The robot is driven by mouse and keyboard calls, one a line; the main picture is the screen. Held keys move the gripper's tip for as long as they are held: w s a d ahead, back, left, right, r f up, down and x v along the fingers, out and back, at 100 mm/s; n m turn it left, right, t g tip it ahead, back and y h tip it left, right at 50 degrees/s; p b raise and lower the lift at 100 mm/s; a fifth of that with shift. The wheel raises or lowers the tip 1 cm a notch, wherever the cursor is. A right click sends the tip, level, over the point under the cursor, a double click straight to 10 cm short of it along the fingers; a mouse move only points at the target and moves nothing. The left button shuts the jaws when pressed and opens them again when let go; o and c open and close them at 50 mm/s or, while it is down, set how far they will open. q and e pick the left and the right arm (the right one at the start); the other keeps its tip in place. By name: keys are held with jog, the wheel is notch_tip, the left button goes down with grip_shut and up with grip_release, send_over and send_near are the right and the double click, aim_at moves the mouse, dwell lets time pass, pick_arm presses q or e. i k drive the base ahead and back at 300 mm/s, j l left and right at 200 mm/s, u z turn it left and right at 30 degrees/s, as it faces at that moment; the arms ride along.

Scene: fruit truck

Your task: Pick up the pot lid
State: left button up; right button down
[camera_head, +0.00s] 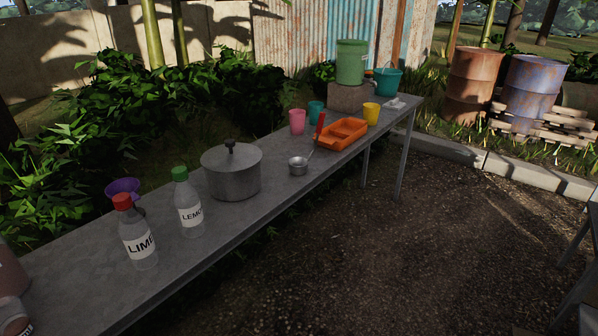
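The pot lid (231,156) is grey metal with a dark knob (230,146) on top. It sits on the grey metal pot (234,183), which stands on the long grey table (211,225) left of the picture's middle. Neither of my grippers shows in the head view, so nothing is seen touching the lid.
A lemon bottle (188,205), a lime bottle (136,234) and a purple funnel (122,187) stand left of the pot. A ladle (299,165), orange tray (343,134) and cups (297,122) lie right of it. The ground in front is open.

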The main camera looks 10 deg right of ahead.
aim_at(230, 156)
jog(key=i+l, duration=0.25)
jog(key=l, duration=0.2)
jog(key=i+l, duration=0.3)
jog(key=i+l+u, duration=0.1)
jog(key=l, duration=0.2)
jog(key=i+l+u, duration=0.2)
jog(key=l, duration=0.45)
jog(key=i, duration=0.1)
